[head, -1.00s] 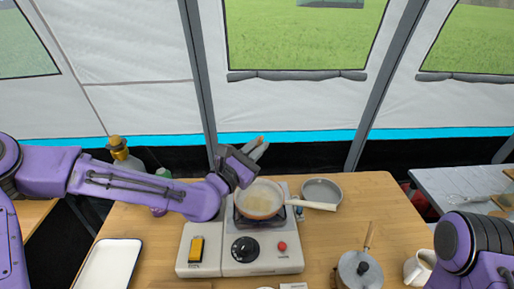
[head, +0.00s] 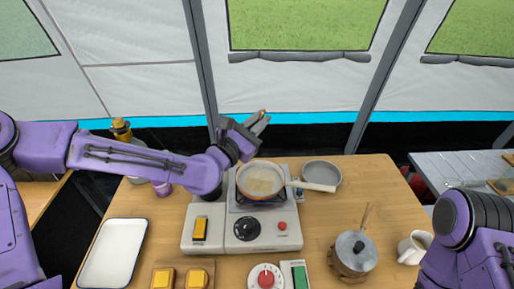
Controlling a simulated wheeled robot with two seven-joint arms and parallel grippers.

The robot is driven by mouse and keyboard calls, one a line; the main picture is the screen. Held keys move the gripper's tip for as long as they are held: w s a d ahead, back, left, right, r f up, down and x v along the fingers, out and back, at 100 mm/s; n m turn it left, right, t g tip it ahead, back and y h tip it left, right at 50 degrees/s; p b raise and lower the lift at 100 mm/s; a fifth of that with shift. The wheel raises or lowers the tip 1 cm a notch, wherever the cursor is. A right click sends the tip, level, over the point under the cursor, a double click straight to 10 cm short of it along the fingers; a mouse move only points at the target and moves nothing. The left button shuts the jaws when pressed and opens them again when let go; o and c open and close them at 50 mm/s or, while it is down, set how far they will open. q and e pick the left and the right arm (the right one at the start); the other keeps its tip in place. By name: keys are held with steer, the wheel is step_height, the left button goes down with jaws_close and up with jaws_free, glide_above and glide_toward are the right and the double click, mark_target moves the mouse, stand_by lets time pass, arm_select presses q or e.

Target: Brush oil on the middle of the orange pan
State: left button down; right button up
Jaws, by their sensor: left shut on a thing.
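The orange pan (head: 258,195) sits on the burner of the stove, its pale handle pointing right. A yellowish patch shows in the middle of its light inside. My left gripper (head: 260,122) is just behind the pan in the picture, above the far edge of the table. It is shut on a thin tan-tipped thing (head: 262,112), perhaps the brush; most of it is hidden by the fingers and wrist. I cannot see bristles or any contact with the pan. My right arm shows at the right edge, but its gripper is out of view.
A grey pan (head: 322,172) stands right of the stove (head: 265,240). A lidded pot (head: 355,252) and a white jug (head: 414,247) are at the front right. A white tray (head: 113,252) lies at the left. A yellow-capped bottle (head: 122,130) stands behind my left arm.

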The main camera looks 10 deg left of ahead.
arm_select(q)
steer(key=shift+f, duration=0.15)
step_height(320, 180, down, 7)
steer(key=b, duration=0.7)
steer(key=shift+w, duration=0.15)
steer(key=shift+f+b, duration=0.85)
steer(key=shift+b, duration=0.05)
steer(key=shift+d+b, duration=1.05)
steer(key=shift+d, duration=3.25)
steer(key=a, duration=0.8)
steer(key=shift+a, duration=0.3)
step_height(320, 180, up, 6)
steer(key=p, duration=0.3)
steer(key=shift+p, duration=0.35)
